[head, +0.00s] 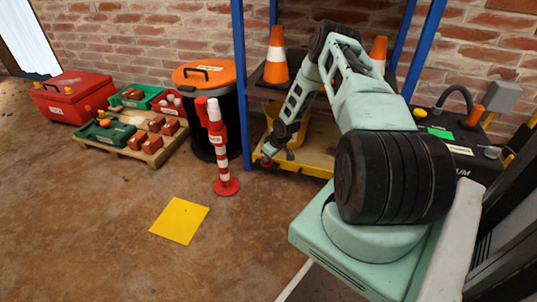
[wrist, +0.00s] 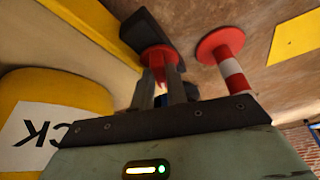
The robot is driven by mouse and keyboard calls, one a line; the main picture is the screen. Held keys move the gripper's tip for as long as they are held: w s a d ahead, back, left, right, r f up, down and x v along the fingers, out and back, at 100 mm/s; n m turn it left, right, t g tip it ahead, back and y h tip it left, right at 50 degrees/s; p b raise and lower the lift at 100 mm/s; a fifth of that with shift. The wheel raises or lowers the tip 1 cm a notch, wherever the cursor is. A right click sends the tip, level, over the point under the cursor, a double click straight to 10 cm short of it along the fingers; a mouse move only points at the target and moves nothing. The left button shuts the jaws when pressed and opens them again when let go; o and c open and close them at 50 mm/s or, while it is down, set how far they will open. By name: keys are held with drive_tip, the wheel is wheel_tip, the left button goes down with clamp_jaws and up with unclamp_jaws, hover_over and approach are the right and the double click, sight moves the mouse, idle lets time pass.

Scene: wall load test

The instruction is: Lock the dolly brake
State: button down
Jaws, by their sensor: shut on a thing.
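The yellow dolly (head: 315,163) stands on the floor at the foot of the blue rack in the head view. My gripper (head: 267,158) reaches down to the dolly's front left corner. In the wrist view my gripper (wrist: 163,88) is shut on a red knob-like part (wrist: 157,56), which looks like the brake; its round head shows just beyond the fingertips. A dark block (wrist: 148,32) lies right behind the red part. Part of the red part is hidden between the fingers, and I cannot tell whether the brake is locked.
A yellow bucket (head: 289,137) is close behind my gripper. A red-and-white post (head: 222,160) stands to the left, with a yellow floor plate (head: 180,220) in front. A black bin (head: 207,120) and a loaded pallet (head: 153,157) are farther left.

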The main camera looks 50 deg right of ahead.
drive_tip(key=shift+n+y, duration=0.3)
drive_tip(key=shift+n, duration=0.3)
drive_tip(key=c, duration=1.4)
unclamp_jaws()
drive_tip(key=p+v, duration=0.6)
drive_tip(key=v, duration=0.6)
drive_tip(key=shift+d, duration=0.1)
